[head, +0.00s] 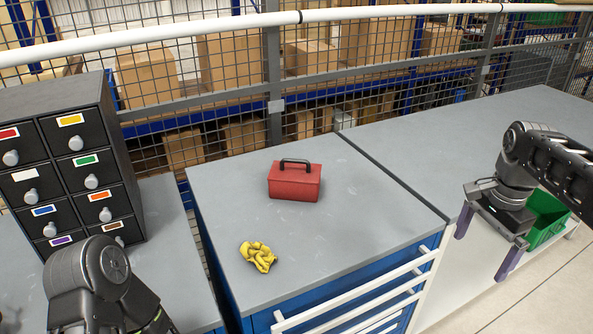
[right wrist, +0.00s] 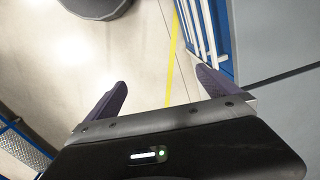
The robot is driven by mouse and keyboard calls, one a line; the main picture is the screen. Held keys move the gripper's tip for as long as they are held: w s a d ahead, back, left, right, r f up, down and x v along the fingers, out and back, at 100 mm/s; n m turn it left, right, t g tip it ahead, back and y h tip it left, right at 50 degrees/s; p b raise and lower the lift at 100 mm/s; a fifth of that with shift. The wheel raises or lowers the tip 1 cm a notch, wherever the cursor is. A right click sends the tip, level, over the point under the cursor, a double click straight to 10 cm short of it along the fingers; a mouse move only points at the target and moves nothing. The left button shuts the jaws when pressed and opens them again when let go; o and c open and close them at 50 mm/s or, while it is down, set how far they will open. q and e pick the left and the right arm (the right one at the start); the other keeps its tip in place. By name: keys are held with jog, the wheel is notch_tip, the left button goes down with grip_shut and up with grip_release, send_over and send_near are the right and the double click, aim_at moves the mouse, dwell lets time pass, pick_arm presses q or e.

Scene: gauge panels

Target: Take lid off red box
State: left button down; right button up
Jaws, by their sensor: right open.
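A red box (head: 294,186) with its lid (head: 295,169) on and a black handle (head: 295,162) on top stands on the grey top of the blue cabinet. My right gripper (head: 482,248) is open and empty, its purple fingers well apart, out to the right of the box and past the worktop's front edge. The right wrist view shows its fingers (right wrist: 162,90) spread with only floor between them. My left arm shows at the lower left of the head view, and its fingers cannot be made out.
A crumpled yellow cloth-like thing (head: 257,256) lies in front of the box. A dark drawer unit (head: 118,123) stands at the left. A green bin (head: 543,218) is behind my right gripper. The grey worktop (head: 345,215) around the box is mostly clear. A mesh fence (head: 350,60) runs behind.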

jog(key=shift+f, duration=0.1)
jog(key=s+a+f+n+y+p, duration=0.1)
jog(key=a+f+n+p, duration=0.25)
jog(key=a+f, duration=0.6)
jog(key=a+f+n+y+p, duration=0.15)
jog(key=a+f+n, duration=0.4)
jog(key=f, duration=0.75)
pick_arm(q)
notch_tip(320, 180, up, 9)
jog(key=p, duration=0.4)
jog(key=shift+s+a+f, duration=0.15)
jog(key=shift+s+a, duration=0.25)
pick_arm(e)
jog(key=s+a+f+n, duration=0.1)
jog(key=s+a+f, duration=0.2)
jog(key=s, duration=0.4)
jog(key=s+a+f+n+y, duration=0.1)
jog(key=s+a+f, duration=0.2)
jog(key=s+a, duration=0.3)
jog(key=s+a+f+n, duration=0.1)
jog(key=s+a+f, duration=0.2)
jog(key=s+a, duration=0.2)
jog(key=s, duration=0.3)
jog(key=shift+f, duration=0.35)
pick_arm(q)
jog(key=c, duration=2.2)
grip_release()
